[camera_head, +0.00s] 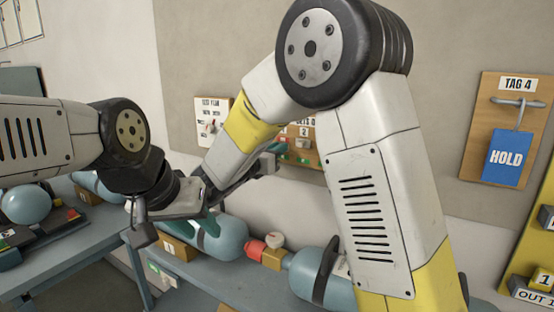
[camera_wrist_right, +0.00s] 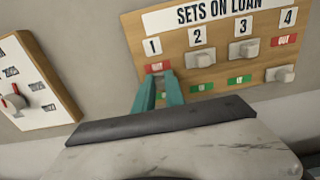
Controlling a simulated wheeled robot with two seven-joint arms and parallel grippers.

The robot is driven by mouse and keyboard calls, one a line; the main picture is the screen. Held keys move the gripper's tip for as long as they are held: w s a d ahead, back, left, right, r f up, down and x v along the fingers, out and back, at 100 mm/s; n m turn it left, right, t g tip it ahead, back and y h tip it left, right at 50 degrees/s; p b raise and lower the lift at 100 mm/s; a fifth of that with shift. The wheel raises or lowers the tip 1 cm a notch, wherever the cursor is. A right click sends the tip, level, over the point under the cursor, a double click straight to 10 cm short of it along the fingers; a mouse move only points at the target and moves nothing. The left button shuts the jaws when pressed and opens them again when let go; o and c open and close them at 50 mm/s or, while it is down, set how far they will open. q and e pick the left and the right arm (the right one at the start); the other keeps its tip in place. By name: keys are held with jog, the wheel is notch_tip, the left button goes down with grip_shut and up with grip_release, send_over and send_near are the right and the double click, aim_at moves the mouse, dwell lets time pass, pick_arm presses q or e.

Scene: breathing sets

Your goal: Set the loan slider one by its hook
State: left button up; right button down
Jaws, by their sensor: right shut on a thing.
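The loan board (camera_wrist_right: 222,45), headed "SETS ON LOAN", is on the wall in the right wrist view, with columns 1 to 4. My right gripper (camera_wrist_right: 158,88) is at column 1, its teal fingers shut on slider one, whose knob they hide. The red label of column 1 (camera_wrist_right: 157,67) shows above the fingertips. In the head view, the right gripper (camera_head: 275,149) is at the board (camera_head: 301,152), partly behind my own arm. My left gripper (camera_head: 205,222) is low at left over the bench; its jaw opening is unclear. Slider one's hook cannot be made out.
Slider two (camera_wrist_right: 202,58) and slider three (camera_wrist_right: 243,50) are up; slider four (camera_wrist_right: 280,74) is down. A dial board (camera_wrist_right: 30,88) is left of the loan board. A blue HOLD tag (camera_head: 506,157) hangs under "TAG 4". Blue cylinders (camera_head: 222,238) lie on the bench below.

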jog(key=shift+r, duration=1.35)
jog(key=c, duration=1.4)
grip_release()
jog(key=shift+f, duration=0.1)
